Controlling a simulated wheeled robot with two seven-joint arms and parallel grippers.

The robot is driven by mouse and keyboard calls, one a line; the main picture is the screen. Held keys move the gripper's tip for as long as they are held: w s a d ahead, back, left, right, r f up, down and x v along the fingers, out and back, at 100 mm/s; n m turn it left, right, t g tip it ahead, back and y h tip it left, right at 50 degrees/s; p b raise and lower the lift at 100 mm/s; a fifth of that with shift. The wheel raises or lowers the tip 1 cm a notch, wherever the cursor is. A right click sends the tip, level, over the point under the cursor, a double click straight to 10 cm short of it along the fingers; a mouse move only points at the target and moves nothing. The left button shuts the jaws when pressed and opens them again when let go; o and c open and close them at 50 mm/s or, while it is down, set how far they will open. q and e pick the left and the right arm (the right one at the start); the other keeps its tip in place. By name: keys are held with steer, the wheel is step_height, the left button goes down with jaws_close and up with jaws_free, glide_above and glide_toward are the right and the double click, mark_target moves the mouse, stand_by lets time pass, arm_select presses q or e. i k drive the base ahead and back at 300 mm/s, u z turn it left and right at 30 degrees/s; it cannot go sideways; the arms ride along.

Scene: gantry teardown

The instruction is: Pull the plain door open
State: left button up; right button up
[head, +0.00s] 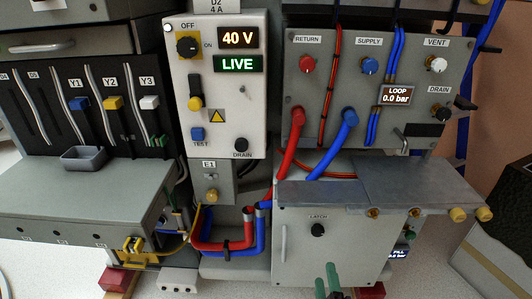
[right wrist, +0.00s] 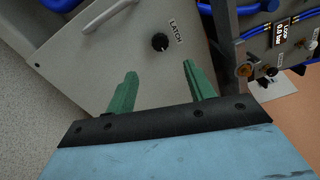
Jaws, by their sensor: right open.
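The plain door (head: 350,250) is a grey panel at the lower middle of the head view and looks shut. It carries a black latch knob (head: 318,230) marked LATCH and an upright bar handle (head: 284,243) on its left side. My right gripper (head: 326,274) has green fingers and is low in front of the door. In the right wrist view the fingers (right wrist: 160,70) are spread and empty, with the latch knob (right wrist: 160,42) beyond the gap between them. The handle (right wrist: 108,14) is up and left of the fingers, apart from them. My left gripper is not in view.
A grey shelf (head: 410,185) with brass and yellow knobs juts out above the door. Red and blue hoses (head: 232,246) run left of it. A dark case (head: 500,225) stands at the right. Pale floor shows in front.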

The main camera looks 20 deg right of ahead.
mark_target(359, 247)
steer(key=k, duration=1)
